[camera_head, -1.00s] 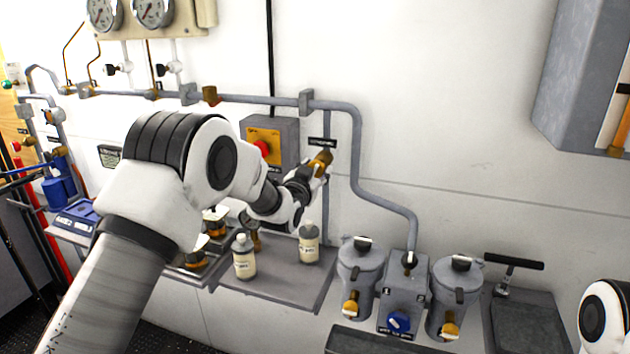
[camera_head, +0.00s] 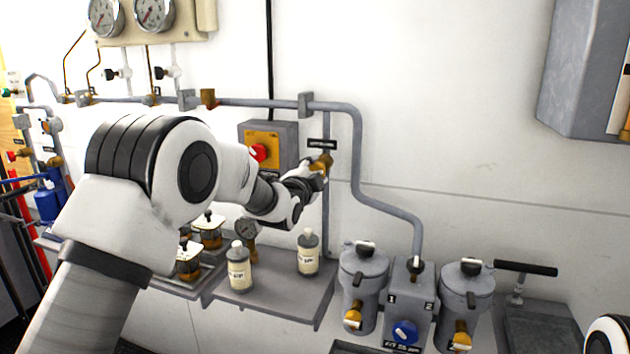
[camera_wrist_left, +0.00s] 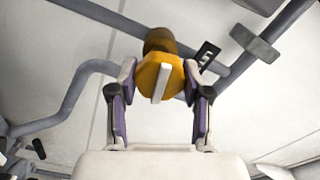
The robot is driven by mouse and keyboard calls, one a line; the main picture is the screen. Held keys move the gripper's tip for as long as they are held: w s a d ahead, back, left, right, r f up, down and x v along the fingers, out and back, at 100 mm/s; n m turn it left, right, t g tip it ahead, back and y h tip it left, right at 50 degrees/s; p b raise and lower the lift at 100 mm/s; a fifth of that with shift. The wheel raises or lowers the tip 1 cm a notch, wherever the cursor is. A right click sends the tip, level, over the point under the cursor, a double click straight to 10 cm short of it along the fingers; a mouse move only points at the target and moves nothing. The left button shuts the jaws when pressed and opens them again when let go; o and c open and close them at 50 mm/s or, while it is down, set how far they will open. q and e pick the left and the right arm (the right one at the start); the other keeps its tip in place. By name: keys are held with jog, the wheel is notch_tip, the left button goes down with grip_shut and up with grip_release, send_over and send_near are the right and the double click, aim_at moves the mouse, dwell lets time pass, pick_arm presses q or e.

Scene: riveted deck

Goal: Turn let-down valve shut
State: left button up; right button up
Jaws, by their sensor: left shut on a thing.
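The brass-coloured valve (camera_head: 321,162) sits on the vertical grey pipe, just below a small black label plate. In the left wrist view the valve (camera_wrist_left: 160,74) has a yellow body with a pale flat bar across its front. My left gripper (camera_head: 312,168) is at the valve in the head view, its fingers small and partly hidden by the wrist. In the left wrist view my left gripper (camera_wrist_left: 161,88) has its fingers on both sides of the yellow body and is shut on it. My right gripper is out of view.
A red button on a yellow panel (camera_head: 262,150) is left of the valve. Two labelled bottles (camera_head: 308,252) stand on the grey shelf (camera_head: 275,300) below. Two grey canisters (camera_head: 464,290) flank a blue-knobbed selector box (camera_head: 413,295) at lower right.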

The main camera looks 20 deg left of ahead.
pick_arm(q)
jog(key=shift+m+b, duration=0.55)
jog(key=shift+m, duration=0.65)
jog(key=o, duration=1.2)
jog(key=shift+c, duration=0.2)
jog(key=s, duration=1.2)
jog(key=shift+a, duration=0.15)
